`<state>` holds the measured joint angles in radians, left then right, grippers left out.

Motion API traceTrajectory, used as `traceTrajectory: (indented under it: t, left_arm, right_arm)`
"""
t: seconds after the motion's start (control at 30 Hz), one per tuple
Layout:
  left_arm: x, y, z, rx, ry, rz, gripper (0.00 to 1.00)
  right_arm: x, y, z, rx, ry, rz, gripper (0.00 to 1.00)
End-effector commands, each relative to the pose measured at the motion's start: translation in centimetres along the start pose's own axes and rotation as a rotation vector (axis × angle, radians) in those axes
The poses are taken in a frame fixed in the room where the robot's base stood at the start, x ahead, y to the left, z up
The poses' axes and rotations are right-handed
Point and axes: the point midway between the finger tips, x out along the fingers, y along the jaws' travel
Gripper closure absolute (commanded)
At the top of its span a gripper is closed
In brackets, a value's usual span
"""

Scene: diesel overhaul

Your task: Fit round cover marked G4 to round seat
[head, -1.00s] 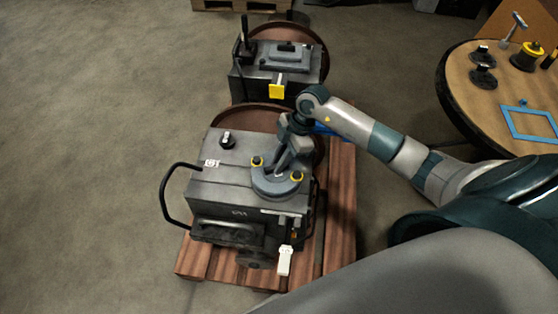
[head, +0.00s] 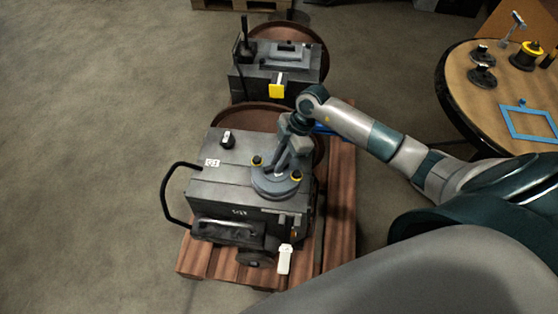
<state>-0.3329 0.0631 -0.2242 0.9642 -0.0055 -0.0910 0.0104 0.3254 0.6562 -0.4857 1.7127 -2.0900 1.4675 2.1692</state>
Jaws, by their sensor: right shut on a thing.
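My right gripper (head: 287,160) comes down from above onto the near right corner of the front engine block's top. It is shut on the round cover there, low over a grey round seat (head: 268,190). Two yellow-topped knobs (head: 297,177) stand at the seat's edge, on either side of the gripper. The gripper hides most of the cover and the G4 mark, so I cannot tell whether the cover is down in the seat or just above it. My left gripper is not in view.
The front engine block (head: 220,178) sits on a wooden pallet (head: 342,205), with a black side handle on its left. A second block (head: 250,85) stands behind it. A round table (head: 460,95) at right holds black round parts (head: 482,76) and a blue frame (head: 512,132). Floor at left is clear.

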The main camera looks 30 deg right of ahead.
Motion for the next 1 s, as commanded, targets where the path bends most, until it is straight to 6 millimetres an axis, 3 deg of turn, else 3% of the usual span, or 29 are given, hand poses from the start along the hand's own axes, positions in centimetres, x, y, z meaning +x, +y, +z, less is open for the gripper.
traceTrajectory:
  t: [1.0]
  left_arm:
    - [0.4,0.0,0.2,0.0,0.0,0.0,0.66]
  right_arm:
    - [1.2,0.1,0.5,-0.001,0.002,0.002,1.0]
